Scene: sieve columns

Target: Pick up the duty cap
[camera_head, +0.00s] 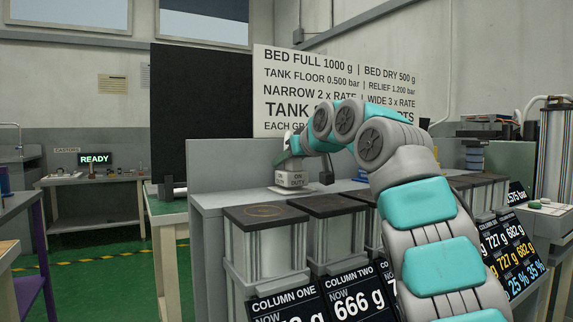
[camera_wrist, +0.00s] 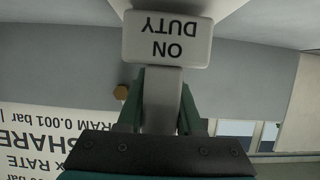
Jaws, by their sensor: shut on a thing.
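The duty cap (camera_head: 290,180) is a small pale block marked "ON DUTY", at the rear of the grey bench in the head view. In the wrist view the cap (camera_wrist: 167,40) shows upside down, with a narrow grey stem (camera_wrist: 162,100) towards me. My gripper (camera_wrist: 162,88) has its two green fingers on either side of the stem and is shut on it. In the head view my gripper (camera_head: 288,163) is at the top of the cap and small. I cannot tell whether the cap touches the bench top.
Dark-lidded columns (camera_head: 262,214) stand in front of the bench, with display panels (camera_head: 352,300) below. A large text board (camera_head: 335,85) and a black panel (camera_head: 200,110) rise behind. A side table (camera_head: 90,180) with a "READY" sign (camera_head: 95,159) stands at left.

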